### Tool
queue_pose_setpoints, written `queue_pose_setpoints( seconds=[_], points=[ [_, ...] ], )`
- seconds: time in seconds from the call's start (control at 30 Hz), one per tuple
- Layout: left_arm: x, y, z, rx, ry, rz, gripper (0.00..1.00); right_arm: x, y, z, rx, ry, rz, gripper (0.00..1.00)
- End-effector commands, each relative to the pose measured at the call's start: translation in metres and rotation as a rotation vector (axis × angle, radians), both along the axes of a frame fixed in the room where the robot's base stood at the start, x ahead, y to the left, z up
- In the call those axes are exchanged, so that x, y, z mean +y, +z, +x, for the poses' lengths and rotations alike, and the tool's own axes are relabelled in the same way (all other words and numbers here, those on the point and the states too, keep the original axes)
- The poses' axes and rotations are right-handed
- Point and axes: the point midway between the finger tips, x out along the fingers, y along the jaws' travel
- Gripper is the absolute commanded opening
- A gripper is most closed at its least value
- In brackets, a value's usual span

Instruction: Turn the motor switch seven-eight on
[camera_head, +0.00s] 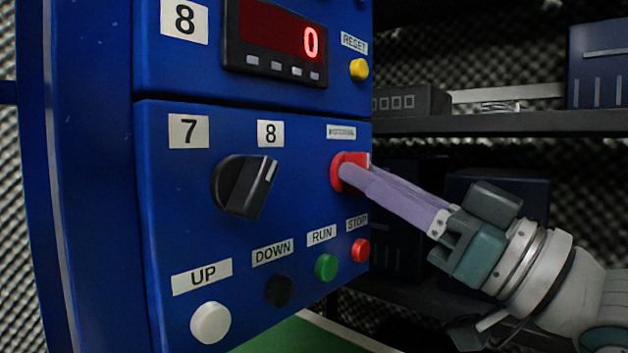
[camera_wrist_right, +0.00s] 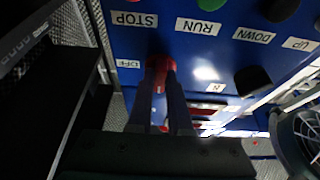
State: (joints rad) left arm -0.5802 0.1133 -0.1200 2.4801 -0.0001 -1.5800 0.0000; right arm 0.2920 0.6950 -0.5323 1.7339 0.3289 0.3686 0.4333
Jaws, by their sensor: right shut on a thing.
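The red motor switch (camera_head: 337,172) is on the right side of the lower blue panel, under a small label too blurred to read. My right gripper (camera_head: 358,173) comes in from the right with long purple fingers shut on this red switch. In the right wrist view the red switch (camera_wrist_right: 157,72) shows between the dark fingers (camera_wrist_right: 166,95). A label reading OFF (camera_wrist_right: 128,64) lies just left of it there, and a partly hidden label ending in N (camera_wrist_right: 216,87) lies to its right. My fingers hide part of the switch. My left gripper is not in view.
A black rotary knob (camera_head: 240,187) sits under the labels 7 and 8. Below are white UP (camera_head: 210,322), black DOWN (camera_head: 279,290), green RUN (camera_head: 326,267) and red STOP (camera_head: 361,249) buttons. A display (camera_head: 275,42) reads 0. Dark shelves (camera_head: 500,122) stand behind my right arm.

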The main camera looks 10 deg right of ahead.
Motion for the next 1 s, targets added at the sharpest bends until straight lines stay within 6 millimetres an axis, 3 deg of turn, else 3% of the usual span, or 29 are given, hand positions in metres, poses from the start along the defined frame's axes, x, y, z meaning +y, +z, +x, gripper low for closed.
queue_pose_setpoints(
  seconds=[0.23,0.27,0.53,0.83,1.0],
  points=[
    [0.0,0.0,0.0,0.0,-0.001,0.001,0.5,0.0,-0.001,0.0,0.001,-0.002,-0.005,0.0],
    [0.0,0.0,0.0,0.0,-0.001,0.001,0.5,0.0,-0.001,0.0,0.001,-0.002,-0.005,0.18],
    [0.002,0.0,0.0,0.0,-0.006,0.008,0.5,0.0,-0.001,0.0,0.0,-0.001,-0.003,0.47],
    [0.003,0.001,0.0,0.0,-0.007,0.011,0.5,-0.001,-0.001,-0.002,0.001,0.0,-0.002,0.47],
    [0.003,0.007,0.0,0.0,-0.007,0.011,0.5,-0.014,-0.009,-0.018,0.005,-0.001,-0.003,0.47]
  ],
)
